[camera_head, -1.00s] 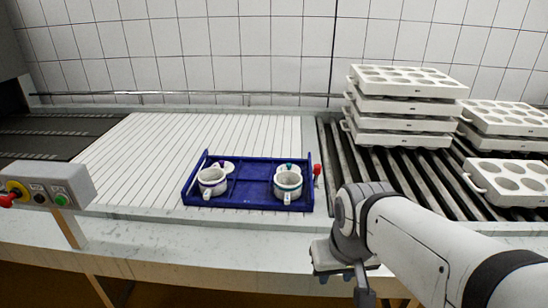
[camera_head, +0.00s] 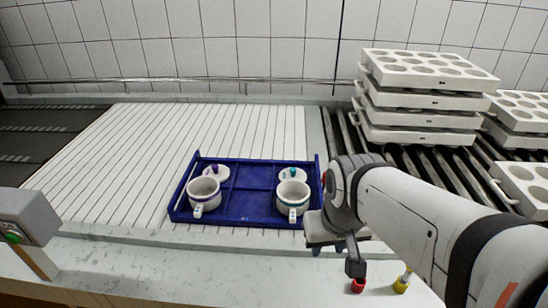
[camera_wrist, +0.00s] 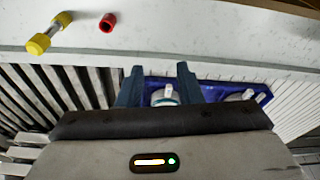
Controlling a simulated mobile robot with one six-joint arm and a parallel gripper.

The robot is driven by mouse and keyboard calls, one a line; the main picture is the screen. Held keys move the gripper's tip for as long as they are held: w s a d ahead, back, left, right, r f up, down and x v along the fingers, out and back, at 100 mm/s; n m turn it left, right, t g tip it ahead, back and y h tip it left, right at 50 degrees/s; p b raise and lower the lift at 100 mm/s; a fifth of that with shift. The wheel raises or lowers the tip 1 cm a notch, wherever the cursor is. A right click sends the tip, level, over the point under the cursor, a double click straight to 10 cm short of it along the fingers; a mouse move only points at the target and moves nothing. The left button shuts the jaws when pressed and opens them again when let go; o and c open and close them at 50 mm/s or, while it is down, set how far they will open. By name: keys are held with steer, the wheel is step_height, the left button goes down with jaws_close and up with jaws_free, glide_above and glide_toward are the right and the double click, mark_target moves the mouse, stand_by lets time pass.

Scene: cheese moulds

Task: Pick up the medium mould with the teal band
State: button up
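The white mould with the teal band (camera_head: 293,197) stands upright in the right front part of the blue tray (camera_head: 245,216), its handle toward me. A white mould with a purple band (camera_head: 204,193) stands in the left front part. Behind them lie white lids, one with a teal knob (camera_head: 293,173) and one with a purple knob (camera_head: 215,170). My gripper (camera_head: 335,254) is in front of the tray's right corner, apart from the moulds. In the wrist view its fingers (camera_wrist: 160,84) are apart with nothing held.
White multi-hole mould blocks (camera_head: 425,95) are stacked on rollers at the right. A red piece (camera_head: 357,286) and a yellow-ended piece (camera_head: 402,283) lie at the counter's front edge. A grey button box (camera_head: 25,218) is at the left. The slatted surface (camera_head: 120,165) left of the tray is clear.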

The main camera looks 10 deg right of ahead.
steer(key=m+g+p, duration=0.3)
steer(key=m+p, duration=0.2)
steer(key=m, duration=0.3)
glide_above(307, 197)
step_height(307, 197, down, 13)
step_height(307, 197, down, 9)
steer(key=shift+w+a+r+p, duration=0.1)
steer(key=shift+r+p, duration=0.05)
steer(key=shift+p, duration=0.5)
jaws_close()
